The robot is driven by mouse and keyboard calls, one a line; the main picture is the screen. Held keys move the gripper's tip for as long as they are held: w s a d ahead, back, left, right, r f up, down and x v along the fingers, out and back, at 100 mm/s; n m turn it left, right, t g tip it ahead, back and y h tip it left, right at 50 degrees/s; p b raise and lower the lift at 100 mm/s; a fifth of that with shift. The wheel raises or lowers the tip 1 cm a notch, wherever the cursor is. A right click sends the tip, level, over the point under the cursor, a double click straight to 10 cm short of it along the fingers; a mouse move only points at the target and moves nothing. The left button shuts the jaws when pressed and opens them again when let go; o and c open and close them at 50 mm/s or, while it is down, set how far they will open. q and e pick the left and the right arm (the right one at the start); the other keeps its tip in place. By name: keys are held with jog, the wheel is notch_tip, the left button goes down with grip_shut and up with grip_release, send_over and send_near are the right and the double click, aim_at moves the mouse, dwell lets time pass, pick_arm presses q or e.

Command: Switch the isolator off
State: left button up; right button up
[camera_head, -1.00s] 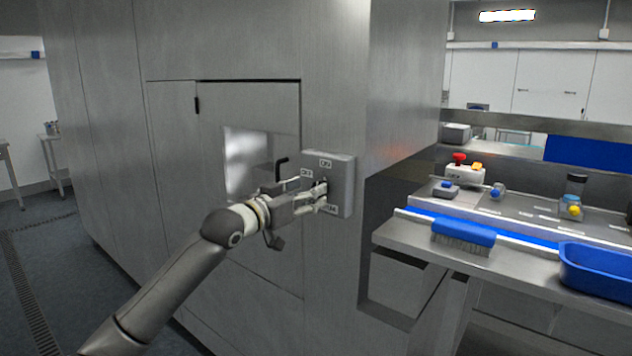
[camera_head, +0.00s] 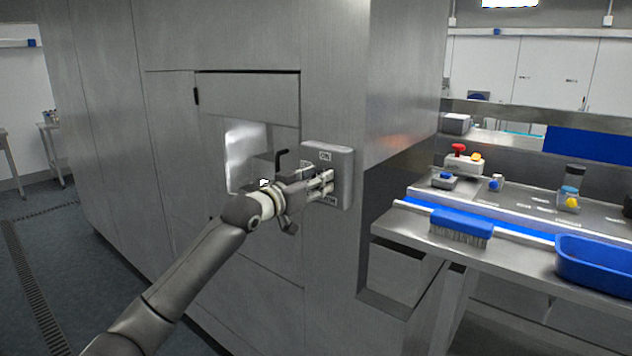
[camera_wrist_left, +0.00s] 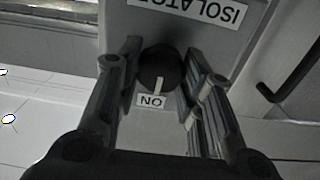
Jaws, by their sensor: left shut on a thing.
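The isolator is a grey box (camera_head: 343,160) on the steel cabinet front. In the left wrist view its label plate (camera_wrist_left: 190,12) reads ISOLATOR upside down. Its round dark knob (camera_wrist_left: 158,66) has a white mark pointing to the ON label (camera_wrist_left: 151,101). My left gripper (camera_head: 326,184) is at the front of the box, with its fingers on both sides of the knob, shut on it. In the head view the fingers hide the knob. My right gripper is not in view.
A black handle (camera_head: 281,158) sticks out left of the box, close to my left gripper. At right, a steel bench (camera_head: 430,232) holds a blue brush (camera_head: 462,223), a blue tray (camera_head: 598,262) and a red-button box (camera_head: 461,161). Floor at left is clear.

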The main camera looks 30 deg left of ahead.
pick_arm(q)
jog(key=shift+c, duration=0.5)
jog(key=shift+n, duration=0.3)
jog(key=shift+a+n+p, duration=0.2)
jog(key=shift+n+p, duration=4.2)
jog(key=shift+n, duration=2.3)
jog(key=shift+f, duration=0.1)
